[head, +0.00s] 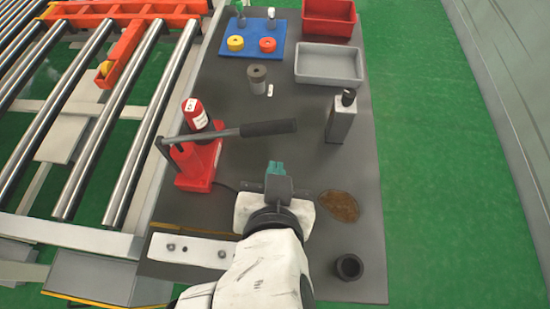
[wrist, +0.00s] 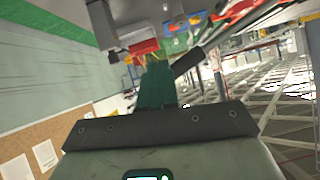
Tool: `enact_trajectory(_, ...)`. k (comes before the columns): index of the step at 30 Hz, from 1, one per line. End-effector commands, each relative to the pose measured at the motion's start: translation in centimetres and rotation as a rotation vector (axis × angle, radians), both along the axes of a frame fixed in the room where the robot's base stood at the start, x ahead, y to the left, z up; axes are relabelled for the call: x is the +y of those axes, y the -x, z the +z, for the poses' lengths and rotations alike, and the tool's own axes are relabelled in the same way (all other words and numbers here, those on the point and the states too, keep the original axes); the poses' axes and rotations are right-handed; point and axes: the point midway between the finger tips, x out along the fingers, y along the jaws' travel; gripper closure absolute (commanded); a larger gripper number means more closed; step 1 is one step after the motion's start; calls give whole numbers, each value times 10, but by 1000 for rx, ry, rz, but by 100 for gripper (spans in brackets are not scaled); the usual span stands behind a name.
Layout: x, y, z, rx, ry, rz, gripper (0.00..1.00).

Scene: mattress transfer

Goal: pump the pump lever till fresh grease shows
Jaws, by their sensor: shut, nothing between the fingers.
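The red grease pump (head: 195,165) stands on the left side of the dark table in the head view. Its grey pump lever (head: 200,136) sticks out to the right, roughly level, and ends in a black grip (head: 268,128). My gripper (head: 276,169) is below the grip in the picture, apart from it, with its green fingers together and nothing between them. In the wrist view the green fingers (wrist: 157,85) point up the picture, and a dark bar, likely the lever grip (wrist: 187,62), shows beyond them. I cannot make out any fresh grease.
A brown stain (head: 339,206) and a black cup (head: 348,267) are right of my arm. A grey bottle (head: 341,118) stands right of the grip. A grey tray (head: 329,64), red bin (head: 328,18) and blue board (head: 252,48) are farther back. Rollers (head: 85,120) lie left.

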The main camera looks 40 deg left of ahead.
Motion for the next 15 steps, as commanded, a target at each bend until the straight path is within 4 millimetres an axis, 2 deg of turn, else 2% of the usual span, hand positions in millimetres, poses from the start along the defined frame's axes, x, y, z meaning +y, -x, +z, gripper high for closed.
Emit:
enact_trajectory(6, -11, 17, 15, -2, -1, 1, 100)
enact_trajectory(15, -14, 21, 18, -2, 0, 0, 100)
